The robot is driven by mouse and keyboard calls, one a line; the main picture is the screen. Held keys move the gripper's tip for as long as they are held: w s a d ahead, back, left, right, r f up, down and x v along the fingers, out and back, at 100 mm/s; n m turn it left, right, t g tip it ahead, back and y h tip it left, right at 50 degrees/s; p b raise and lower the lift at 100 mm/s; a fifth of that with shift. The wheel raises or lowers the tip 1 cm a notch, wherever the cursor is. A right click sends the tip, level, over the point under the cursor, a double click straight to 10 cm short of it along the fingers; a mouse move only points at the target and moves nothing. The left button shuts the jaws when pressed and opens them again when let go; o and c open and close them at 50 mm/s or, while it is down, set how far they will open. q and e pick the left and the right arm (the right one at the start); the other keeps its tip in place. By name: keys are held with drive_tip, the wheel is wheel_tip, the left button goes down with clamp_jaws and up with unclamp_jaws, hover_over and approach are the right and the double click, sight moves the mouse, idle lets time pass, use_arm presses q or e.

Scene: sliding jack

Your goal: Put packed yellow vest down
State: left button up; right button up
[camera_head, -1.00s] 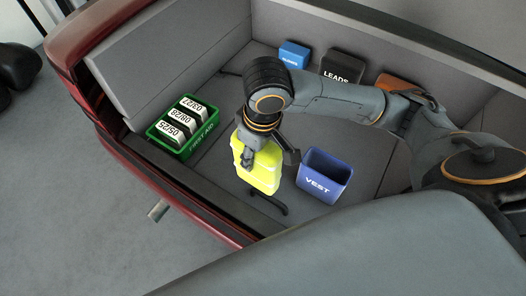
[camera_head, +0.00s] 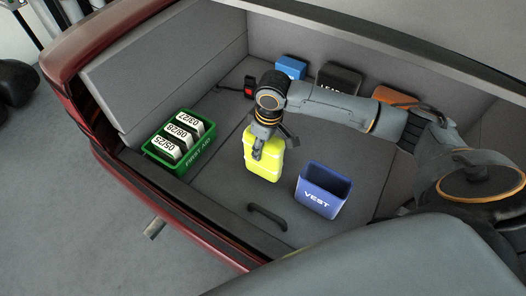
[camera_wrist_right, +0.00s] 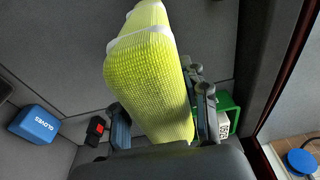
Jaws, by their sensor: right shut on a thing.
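The packed yellow vest (camera_head: 264,163) is a bright yellow folded bundle over the grey trunk floor in the head view. My right gripper (camera_head: 268,140) is shut on its upper part. In the right wrist view the vest (camera_wrist_right: 152,75) fills the middle, between the fingers of my right gripper (camera_wrist_right: 165,118), with pale bands near its far end. I cannot tell whether its lower end touches the floor. The blue bin marked VEST (camera_head: 322,190) stands to the right of the vest, open at the top. My left gripper is not in view.
A green FIRST AID box (camera_head: 180,158) with several white dated packs stands at the left. A black handle (camera_head: 267,216) lies on the floor in front. A blue GLOVES box (camera_head: 291,68), a black LEADS box (camera_head: 338,78) and an orange-brown item (camera_head: 394,97) line the back.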

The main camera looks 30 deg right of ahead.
drive_tip(key=shift+w+d+f, duration=0.1)
drive_tip(key=shift+w+f, duration=0.05)
drive_tip(key=shift+f, duration=1.55)
drive_tip(key=o, duration=1.3)
drive_tip(key=shift+f, duration=0.15)
drive_tip(key=shift+c, duration=0.2)
drive_tip(key=r, duration=0.4)
drive_tip(key=s+r, duration=0.1)
drive_tip(key=r, duration=0.3)
drive_tip(key=r+p, duration=0.1)
drive_tip(key=r, duration=0.3)
drive_tip(key=shift+s+d+r, duration=0.15)
drive_tip(key=shift+d, duration=0.2)
